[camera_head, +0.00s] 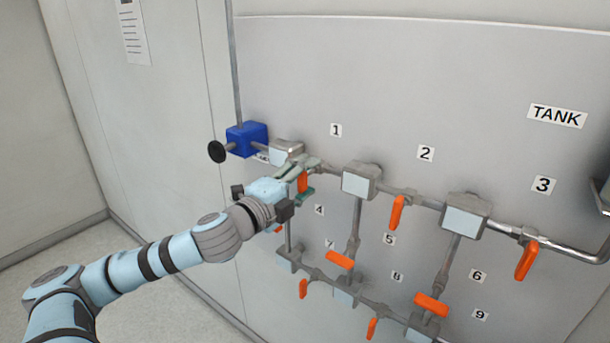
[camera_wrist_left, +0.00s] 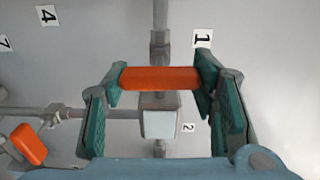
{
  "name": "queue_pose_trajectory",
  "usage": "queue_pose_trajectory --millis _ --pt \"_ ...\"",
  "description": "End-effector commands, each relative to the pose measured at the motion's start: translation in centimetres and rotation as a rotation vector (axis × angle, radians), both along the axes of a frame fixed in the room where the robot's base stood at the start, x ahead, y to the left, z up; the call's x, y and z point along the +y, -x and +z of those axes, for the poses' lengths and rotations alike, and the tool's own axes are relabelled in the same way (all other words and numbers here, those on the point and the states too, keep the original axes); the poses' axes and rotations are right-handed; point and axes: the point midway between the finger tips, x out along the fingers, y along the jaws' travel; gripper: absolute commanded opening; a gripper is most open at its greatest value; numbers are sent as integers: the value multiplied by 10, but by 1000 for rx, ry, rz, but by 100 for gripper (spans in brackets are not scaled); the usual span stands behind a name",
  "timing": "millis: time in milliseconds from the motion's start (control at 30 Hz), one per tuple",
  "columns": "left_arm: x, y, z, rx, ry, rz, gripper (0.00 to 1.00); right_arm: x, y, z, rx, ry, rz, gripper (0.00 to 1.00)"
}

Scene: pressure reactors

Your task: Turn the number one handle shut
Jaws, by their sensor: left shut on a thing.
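The number one handle (camera_head: 303,181) is an orange lever on the top pipe, below the label "1" (camera_head: 336,130). In the head view it hangs roughly downward, across the pipe. My left gripper (camera_head: 305,185) is shut on it, with one teal finger above and one below. In the left wrist view the orange handle (camera_wrist_left: 160,78) lies level between the two teal fingertips, crossing the grey pipe (camera_wrist_left: 159,45). The fingers touch or nearly touch its ends. My right gripper is not in view.
Several other orange handles sit nearby, including number two's (camera_head: 397,212) and number three's (camera_head: 526,260). A blue box (camera_head: 246,138) with a black knob (camera_head: 217,152) is left of the gripper. Grey blocks (camera_head: 361,181) join the pipes. The space in front of the panel is free.

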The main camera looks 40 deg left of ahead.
Motion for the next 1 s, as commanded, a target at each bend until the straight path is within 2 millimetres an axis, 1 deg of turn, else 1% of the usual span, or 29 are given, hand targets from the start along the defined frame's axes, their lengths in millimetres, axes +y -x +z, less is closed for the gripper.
queue_pose_trajectory --millis 500,533,600,667,933,1000 --pt "0 0 1 -2 -27 1 25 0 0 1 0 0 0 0" --pt "0 0 1 -2 -27 0 54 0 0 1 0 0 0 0" --pt "0 0 1 -2 -27 1 65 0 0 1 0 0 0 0" --pt "0 0 1 -2 -26 1 73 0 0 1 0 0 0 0" --pt "0 0 0 -1 -25 1 73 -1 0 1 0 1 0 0" --pt "0 0 4 -1 -25 0 73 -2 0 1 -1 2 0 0"
